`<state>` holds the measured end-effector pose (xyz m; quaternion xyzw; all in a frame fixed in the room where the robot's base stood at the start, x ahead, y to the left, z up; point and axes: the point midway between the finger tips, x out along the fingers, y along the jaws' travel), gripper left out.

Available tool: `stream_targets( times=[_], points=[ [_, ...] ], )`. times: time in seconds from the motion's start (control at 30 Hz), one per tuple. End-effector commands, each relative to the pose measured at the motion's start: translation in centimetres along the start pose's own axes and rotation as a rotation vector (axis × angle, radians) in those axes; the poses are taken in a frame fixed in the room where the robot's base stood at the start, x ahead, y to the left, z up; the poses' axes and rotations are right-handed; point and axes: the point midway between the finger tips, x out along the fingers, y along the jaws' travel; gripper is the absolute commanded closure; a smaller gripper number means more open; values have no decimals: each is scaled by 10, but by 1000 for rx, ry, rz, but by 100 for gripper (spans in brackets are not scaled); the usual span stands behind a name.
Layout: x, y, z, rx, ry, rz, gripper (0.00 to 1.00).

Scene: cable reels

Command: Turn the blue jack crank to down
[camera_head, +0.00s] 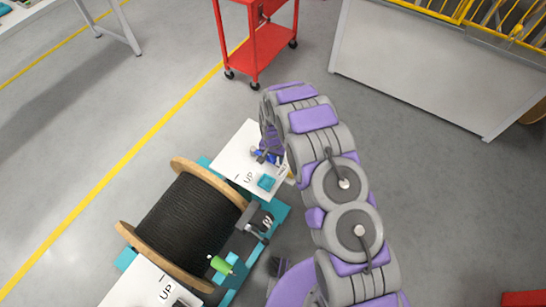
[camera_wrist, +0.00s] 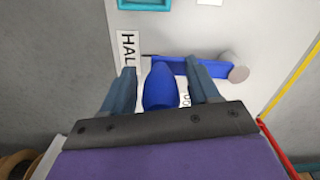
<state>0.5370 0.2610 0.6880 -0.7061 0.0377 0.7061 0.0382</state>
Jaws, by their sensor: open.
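The blue jack crank (camera_head: 261,155) is by the far edge of the white panel (camera_head: 232,163) in the head view, partly hidden by my arm. In the wrist view its blue arm (camera_wrist: 180,65) runs sideways to a grey round end (camera_wrist: 238,72) at the right. Its rounded blue knob (camera_wrist: 160,88) stands between the two fingers of my gripper (camera_wrist: 161,72). The gripper is open, one finger on each side of the knob, with a visible gap on the left. Another label behind the right finger is mostly covered.
A cable reel (camera_head: 190,222) sits on a teal frame (camera_head: 228,285) beside the panel. A green handle (camera_head: 220,265) and a teal square piece (camera_head: 266,182) are nearby. A red cart (camera_head: 258,55) stands beyond.

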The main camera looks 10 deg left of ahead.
Motion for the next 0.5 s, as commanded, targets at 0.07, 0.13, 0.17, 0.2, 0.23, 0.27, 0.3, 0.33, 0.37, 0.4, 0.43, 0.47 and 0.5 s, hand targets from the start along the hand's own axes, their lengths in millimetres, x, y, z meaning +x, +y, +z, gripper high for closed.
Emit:
stream_targets(
  times=[0.07, 0.13, 0.17, 0.2, 0.23, 0.27, 0.3, 0.33, 0.37, 0.4, 0.43, 0.47, 0.5],
  points=[
    [0, 0, 0, 0, 0, 0, 40],
    [0, 0, 0, 0, 0, 1, 40],
    [0, 0, 0, 0, 0, 1, 40],
    [0, 0, 0, 0, 0, 1, 41],
    [0, 0, 0, 0, 0, 1, 43],
    [0, 0, 0, 0, 0, 1, 46],
    [0, 0, 0, 0, -1, 1, 50],
    [0, 0, 0, 0, -1, 1, 53],
    [0, 0, 0, 0, -1, 1, 56],
    [0, 0, 0, 0, -1, 0, 60],
    [0, 0, 0, 0, -1, 0, 63],
    [0, 0, 0, 0, -1, 0, 65],
    [0, 0, 0, 0, -1, 0, 69]
  ],
)
